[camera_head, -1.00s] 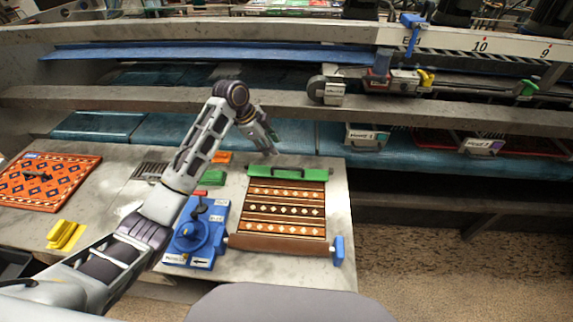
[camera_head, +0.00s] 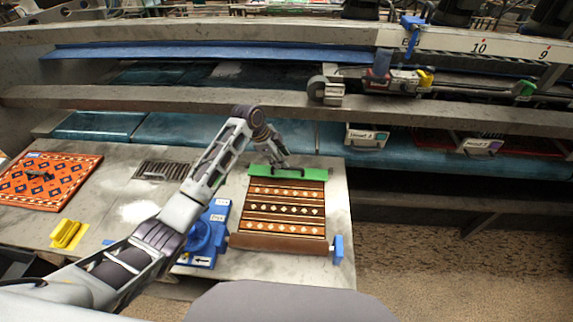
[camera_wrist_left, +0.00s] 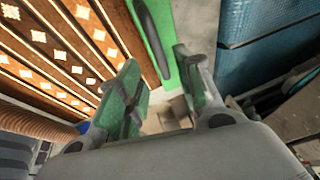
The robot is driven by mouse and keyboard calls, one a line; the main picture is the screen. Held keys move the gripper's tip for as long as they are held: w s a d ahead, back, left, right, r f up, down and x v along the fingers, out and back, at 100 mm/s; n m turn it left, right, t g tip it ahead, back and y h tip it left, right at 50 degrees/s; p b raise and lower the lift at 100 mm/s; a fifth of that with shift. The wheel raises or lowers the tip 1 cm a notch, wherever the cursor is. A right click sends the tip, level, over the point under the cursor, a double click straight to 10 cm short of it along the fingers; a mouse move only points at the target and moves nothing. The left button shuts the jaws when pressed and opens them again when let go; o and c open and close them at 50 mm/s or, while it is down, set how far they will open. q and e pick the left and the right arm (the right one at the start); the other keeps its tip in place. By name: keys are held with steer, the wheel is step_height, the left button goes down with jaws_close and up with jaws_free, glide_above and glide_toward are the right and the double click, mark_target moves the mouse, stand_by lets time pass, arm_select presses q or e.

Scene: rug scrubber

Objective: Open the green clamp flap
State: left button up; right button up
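The green clamp flap (camera_head: 317,174) lies across the far end of the striped rug (camera_head: 285,213). It looks flat and closed down. A dark handle bar (camera_head: 290,173) runs along its top, and it also shows in the left wrist view (camera_wrist_left: 152,35). My left gripper (camera_head: 277,163) is over the left part of the flap, close to the handle. In the left wrist view its two green-padded fingers (camera_wrist_left: 155,75) are apart, with the near end of the flap between or just beyond them. I cannot tell whether they touch it. My right gripper is not in view.
A blue crank unit (camera_head: 205,240) stands left of the rug, and a roller with a blue end (camera_head: 338,248) is at its near edge. An orange rug (camera_head: 60,178) and a yellow handle (camera_head: 65,233) lie at the left. A grey shelf beam (camera_head: 400,115) runs behind.

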mark_target(288, 169)
arm_select(q)
steer(key=shift+p+x, duration=0.35)
steer(key=shift+x, duration=2.35)
jaws_close()
